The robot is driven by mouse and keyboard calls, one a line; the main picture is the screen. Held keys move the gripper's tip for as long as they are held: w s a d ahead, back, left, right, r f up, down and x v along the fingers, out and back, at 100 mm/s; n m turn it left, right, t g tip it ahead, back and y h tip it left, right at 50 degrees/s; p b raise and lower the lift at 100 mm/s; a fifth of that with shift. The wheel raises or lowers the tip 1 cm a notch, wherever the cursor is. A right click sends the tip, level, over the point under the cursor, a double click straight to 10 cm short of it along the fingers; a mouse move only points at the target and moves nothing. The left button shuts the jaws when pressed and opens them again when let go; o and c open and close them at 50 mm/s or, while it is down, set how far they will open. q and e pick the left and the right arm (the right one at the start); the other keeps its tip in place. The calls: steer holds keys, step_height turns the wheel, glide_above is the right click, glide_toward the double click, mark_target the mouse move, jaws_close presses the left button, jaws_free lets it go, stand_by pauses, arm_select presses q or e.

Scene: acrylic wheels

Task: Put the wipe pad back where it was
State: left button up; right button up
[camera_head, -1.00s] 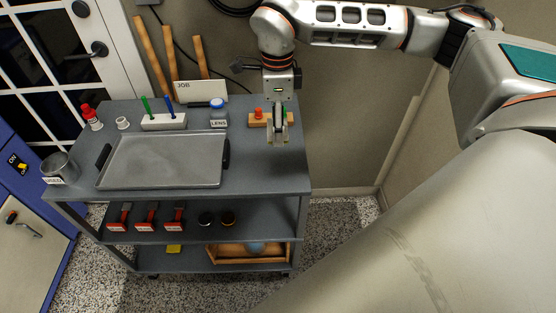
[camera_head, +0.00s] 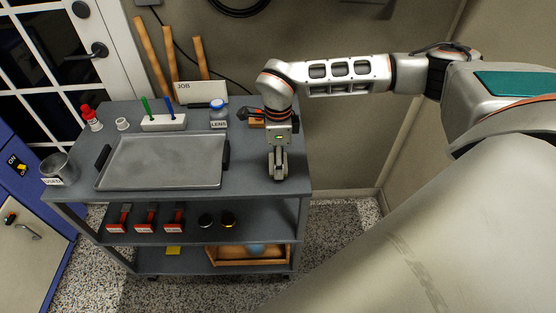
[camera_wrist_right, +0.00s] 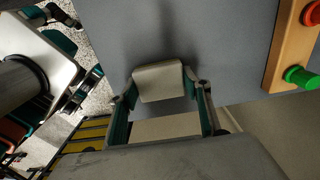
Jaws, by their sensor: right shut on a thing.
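The wipe pad, a pale cream block (camera_wrist_right: 158,82), shows in the right wrist view between the fingertips of my right gripper (camera_wrist_right: 162,90). The fingers are shut on it. In the head view my right gripper (camera_head: 278,176) points down at the right front part of the cart's grey top (camera_head: 255,175). The pad is too small to make out there. I cannot tell whether it touches the top or hangs just above it. My left gripper is not in view.
A wooden block (camera_wrist_right: 288,50) with a red and a green knob lies behind my gripper. A grey tray (camera_head: 165,160) fills the middle of the cart top. A LENS holder (camera_head: 218,122) and a marker stand (camera_head: 164,122) stand at the back. The cart's edge is close.

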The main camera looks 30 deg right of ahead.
steer(key=shift+f, duration=0.1)
steer(key=o, duration=1.1)
step_height(320, 180, up, 12)
steer(key=shift+r, duration=0.2)
